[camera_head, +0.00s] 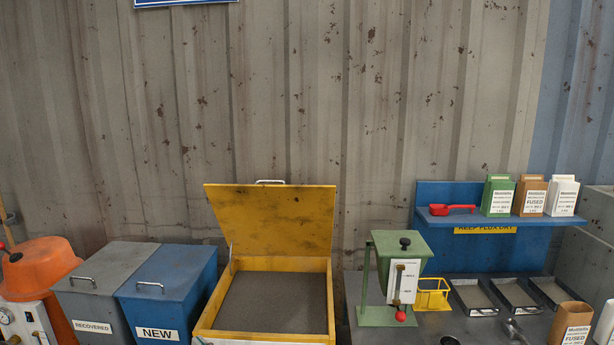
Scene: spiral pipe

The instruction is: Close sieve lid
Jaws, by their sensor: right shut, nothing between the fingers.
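The sieve is a yellow box with a grey mesh bed (272,302), low in the middle of the head view. Its yellow lid (272,218) is hinged at the back and stands raised, leaning back, with a metal handle (270,182) on its top edge. My left gripper is not in view.
Left of the sieve stand a blue NEW bin (176,285) and a grey RECOVERED bin (97,290), both lidded. To the right are a green hopper (385,280), a yellow holder (432,294), several black trays (512,295) and a blue shelf (500,215) with boxes.

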